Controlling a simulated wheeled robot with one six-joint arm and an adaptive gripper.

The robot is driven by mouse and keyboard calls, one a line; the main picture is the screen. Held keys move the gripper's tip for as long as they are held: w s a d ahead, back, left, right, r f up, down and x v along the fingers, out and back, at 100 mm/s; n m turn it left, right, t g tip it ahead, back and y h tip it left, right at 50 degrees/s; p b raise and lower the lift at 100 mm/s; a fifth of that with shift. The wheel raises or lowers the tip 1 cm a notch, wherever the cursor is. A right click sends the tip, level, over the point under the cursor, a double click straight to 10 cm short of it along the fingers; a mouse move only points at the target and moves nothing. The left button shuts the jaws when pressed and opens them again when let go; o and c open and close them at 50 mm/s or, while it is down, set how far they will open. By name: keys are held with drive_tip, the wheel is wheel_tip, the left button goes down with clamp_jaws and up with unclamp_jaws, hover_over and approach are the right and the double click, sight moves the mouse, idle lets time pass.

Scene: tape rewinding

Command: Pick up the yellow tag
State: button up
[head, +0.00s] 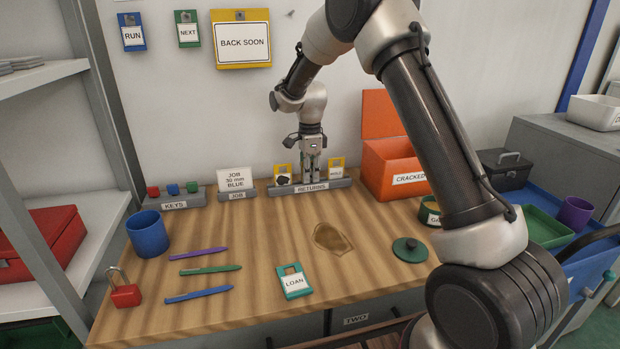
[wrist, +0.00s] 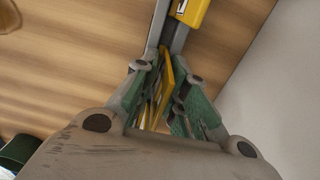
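My gripper (head: 312,174) points down at the grey RETURNS rack (head: 325,184) at the back of the table. A yellow tag (head: 337,163) stands in the rack just right of my gripper in the head view. Another yellow tag (head: 283,169) with a dark mark stands to its left. In the wrist view, a yellow tag (wrist: 166,82) shows nearly edge-on between the two fingers of my gripper (wrist: 168,38). A second yellow tag (wrist: 191,10) lies beyond the fingertips. Contact between the fingers and the tag is not clear.
An orange CRACKED bin (head: 393,163) stands close on the right. A JOB card stand (head: 237,181) and a KEYS rack (head: 170,203) stand on the left. A teal LOAN tag (head: 293,283), pens and a brown stain (head: 332,238) lie in front. The wall is close behind.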

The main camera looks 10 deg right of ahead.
clamp_jaws()
wheel_tip(320, 180, up, 10)
idle(0.6)
idle(0.6)
drive_tip(key=shift+s, duration=0.1)
